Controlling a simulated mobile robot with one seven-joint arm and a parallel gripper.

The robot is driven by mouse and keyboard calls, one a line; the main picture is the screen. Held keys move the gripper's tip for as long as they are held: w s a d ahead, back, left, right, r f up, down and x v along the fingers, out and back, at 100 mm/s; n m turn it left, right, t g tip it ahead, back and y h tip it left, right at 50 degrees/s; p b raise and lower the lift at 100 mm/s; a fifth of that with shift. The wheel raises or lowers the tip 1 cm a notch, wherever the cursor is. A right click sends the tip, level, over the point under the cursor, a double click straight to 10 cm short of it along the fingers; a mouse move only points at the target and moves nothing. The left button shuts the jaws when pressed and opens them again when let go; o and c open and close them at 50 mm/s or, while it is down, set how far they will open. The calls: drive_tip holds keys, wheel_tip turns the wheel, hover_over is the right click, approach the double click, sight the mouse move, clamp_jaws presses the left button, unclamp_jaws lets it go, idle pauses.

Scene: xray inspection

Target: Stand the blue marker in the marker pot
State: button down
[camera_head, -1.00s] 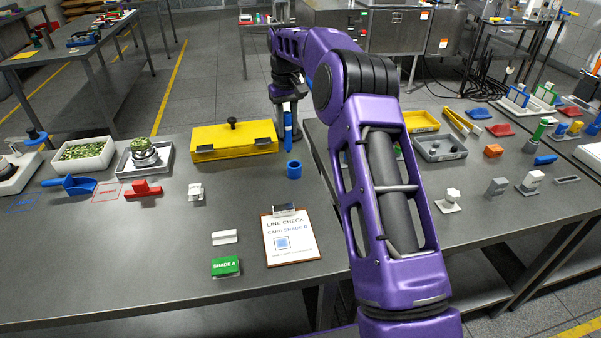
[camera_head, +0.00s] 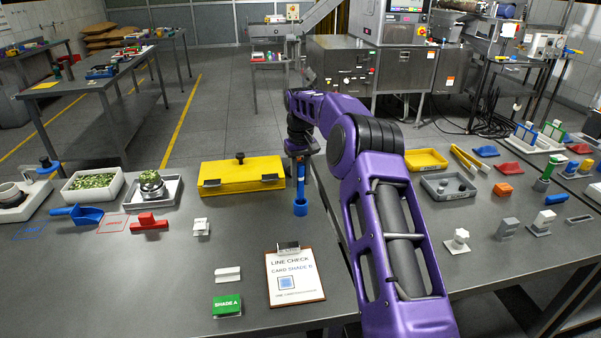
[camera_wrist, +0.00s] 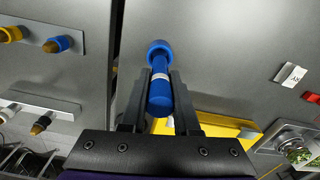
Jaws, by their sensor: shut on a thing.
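My gripper (camera_head: 299,161) is shut on the blue marker (camera_head: 299,180), which is upright in the head view. The marker also shows between the two dark fingers in the wrist view (camera_wrist: 160,94), with a pale band around it. The blue marker pot (camera_head: 300,208) stands on the left table, right of the yellow box. It also shows past the fingertips in the wrist view (camera_wrist: 159,48). The marker's far end lines up with the pot and overlaps its mouth. I cannot tell how deep inside it is.
The yellow box (camera_head: 242,173) with a black knob is left of the pot. A clipboard (camera_head: 295,278) lies in front, beside a green shade card (camera_head: 227,305). A gap separates this table from the right one. Bare table surrounds the pot's front.

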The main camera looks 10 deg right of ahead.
sight(301, 197)
drive_tip(key=shift+f, duration=1.95)
drive_tip(key=shift+f, duration=0.1)
drive_tip(key=shift+f, duration=0.15)
drive_tip(key=c, duration=0.6)
unclamp_jaws()
drive_tip(key=shift+c, duration=0.2)
